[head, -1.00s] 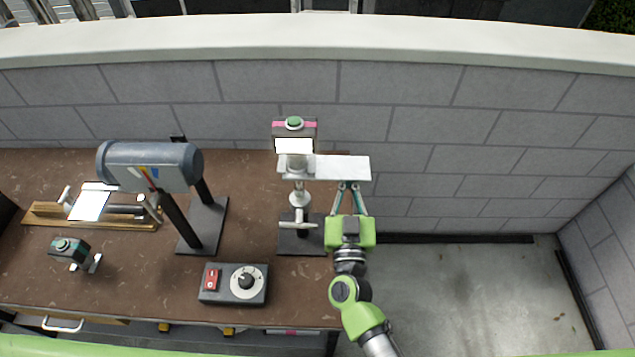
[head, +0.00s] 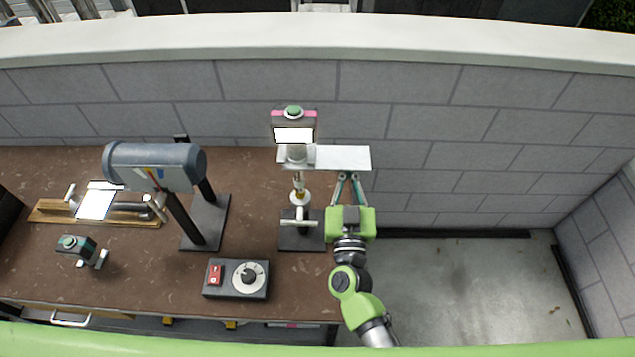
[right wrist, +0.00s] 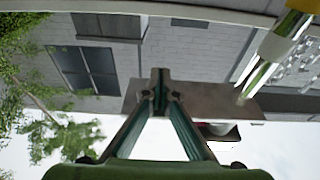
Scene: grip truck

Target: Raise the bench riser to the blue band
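The bench riser has a black base (head: 288,243), a post with a white cross handle (head: 300,223) and a pale flat platform (head: 345,157) on top. A yellow band (head: 299,193) shows on its post, and a yellow band also shows in the right wrist view (right wrist: 285,48); I see no blue band. My right gripper (head: 346,177) is under the platform's overhanging right part, its fingertips hidden by it. In the right wrist view the fingers come together at the platform's underside (right wrist: 205,97), with nothing visible between them. My left gripper is not in view.
A device with a green button and pink band (head: 293,122) sits at the platform's left end. A grey cylinder on a stand (head: 155,165), a control box (head: 236,279) and a small teal device (head: 75,246) are on the brown bench (head: 130,275). A block wall stands behind; floor is clear at right.

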